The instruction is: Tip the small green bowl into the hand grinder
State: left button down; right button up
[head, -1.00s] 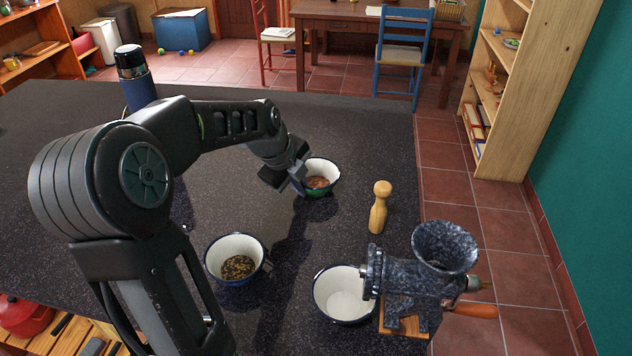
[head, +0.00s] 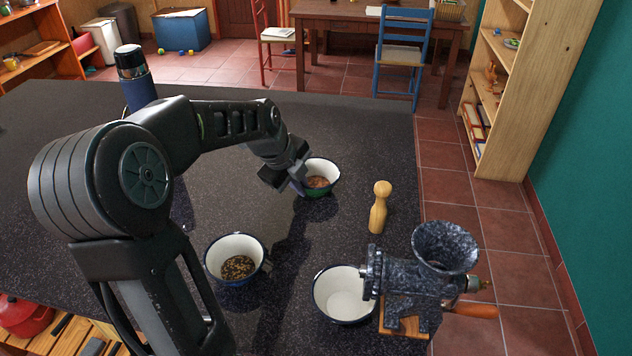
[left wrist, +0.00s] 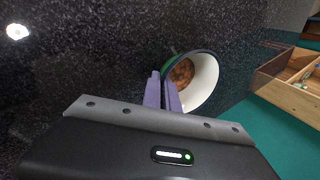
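The small green bowl (head: 322,190) has a white inside and brown contents. It stands upright on the dark counter in the head view, beyond the other bowls. The left wrist view shows it too (left wrist: 205,80). My left gripper (head: 298,181) is at the bowl's near left side. Its two purple fingers (left wrist: 163,92) are close together against the bowl's edge and seem to pinch it there; the exact contact is hidden. The hand grinder (head: 420,285), speckled dark grey with an open hopper (head: 445,247), stands at the counter's front right edge. My right gripper is not in view.
A blue-rimmed bowl with dark grains (head: 237,262) and an empty white bowl (head: 343,295) stand nearer. A wooden pestle-like peg (head: 379,207) stands between the green bowl and the grinder. A blue flask (head: 137,82) is at the far left. The counter's middle is clear.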

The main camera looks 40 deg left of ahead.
pick_arm(q)
jog(key=shift+r+p, duration=1.75)
jog(key=shift+r, duration=1.8)
jog(key=shift+f, duration=0.1)
